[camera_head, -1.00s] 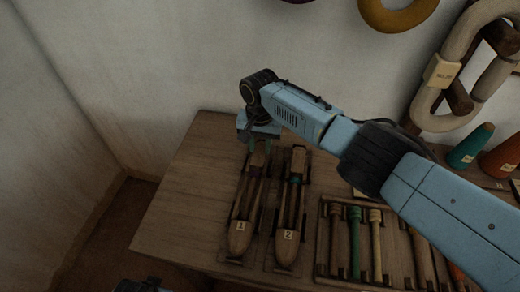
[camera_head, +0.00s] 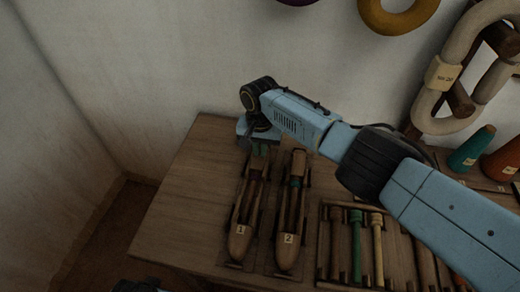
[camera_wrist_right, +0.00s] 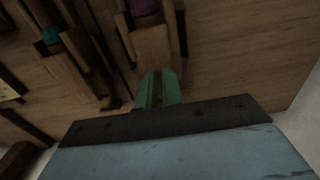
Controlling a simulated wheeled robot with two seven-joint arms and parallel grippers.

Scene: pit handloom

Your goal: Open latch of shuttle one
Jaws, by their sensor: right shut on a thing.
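Shuttle one (camera_head: 243,223), a wooden boat-shaped shuttle with a "1" label, lies on the table at the left of shuttle two (camera_head: 290,225). My right gripper (camera_head: 258,150) points down at its far end. In the right wrist view, the green fingers (camera_wrist_right: 158,88) are close together at the end of shuttle one (camera_wrist_right: 150,42), shut on a small part there. The fingers hide that part, so I cannot tell how far the latch stands open. A purple thread shows inside the shuttle. A dark piece at the bottom edge of the head view may be my left gripper; its fingers are not visible.
A wooden tray (camera_head: 323,284) with several bobbins stands right of the shuttles. Cones of teal (camera_head: 470,149) and brown thread stand at the right. The table (camera_head: 175,215) is clear left of shuttle one. A wall rises behind.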

